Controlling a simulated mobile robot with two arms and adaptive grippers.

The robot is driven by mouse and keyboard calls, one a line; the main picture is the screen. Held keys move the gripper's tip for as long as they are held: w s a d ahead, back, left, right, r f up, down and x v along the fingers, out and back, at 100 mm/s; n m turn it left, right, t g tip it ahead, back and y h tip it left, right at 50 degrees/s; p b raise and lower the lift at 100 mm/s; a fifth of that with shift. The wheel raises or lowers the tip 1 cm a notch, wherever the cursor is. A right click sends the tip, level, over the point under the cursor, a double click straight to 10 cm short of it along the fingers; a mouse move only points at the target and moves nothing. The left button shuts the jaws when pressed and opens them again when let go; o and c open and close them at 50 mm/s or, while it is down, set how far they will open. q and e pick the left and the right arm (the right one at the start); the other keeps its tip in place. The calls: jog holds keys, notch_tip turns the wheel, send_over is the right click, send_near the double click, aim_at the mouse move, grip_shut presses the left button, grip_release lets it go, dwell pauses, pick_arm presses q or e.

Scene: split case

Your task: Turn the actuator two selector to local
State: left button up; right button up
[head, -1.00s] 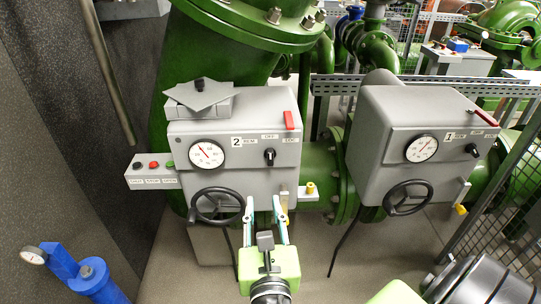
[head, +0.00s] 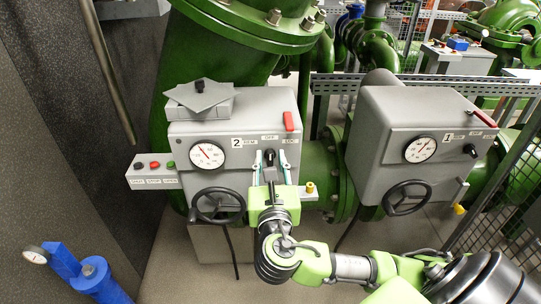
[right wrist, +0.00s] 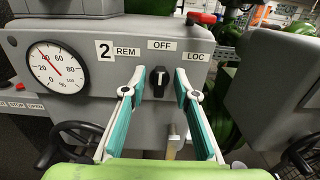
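The actuator two box (head: 232,130) is grey and carries a "2" label. Its black selector knob (head: 269,156) sits below the labels REM, OFF and LOC. In the right wrist view the selector (right wrist: 159,81) stands upright with its white mark toward OFF. My right gripper (head: 270,163) is in front of the knob. In the right wrist view its two teal fingers (right wrist: 160,92) are spread, one on each side of the knob, with gaps between. My left gripper is not in view.
A round gauge (head: 206,155) and a black handwheel (head: 218,205) are on the same box. A button box (head: 153,171) is at its left. The actuator one box (head: 408,140) stands to the right. A red lever (head: 289,121) is above the selector.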

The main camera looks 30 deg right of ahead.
jog(key=shift+w+d, duration=0.25)
jog(key=shift+w, duration=0.1)
grip_shut()
jog(key=shift+m, duration=0.3)
jog(key=m, duration=0.4)
jog(key=shift+s+d+f, duration=0.15)
jog(key=shift+s+d+f+m+b, duration=0.1)
jog(key=shift+m+b, duration=0.05)
jog(key=shift+m, duration=0.95)
jog(key=shift+d+m+b, duration=0.1)
jog(key=shift+m+b, duration=0.05)
jog(key=shift+m, duration=0.95)
grip_release()
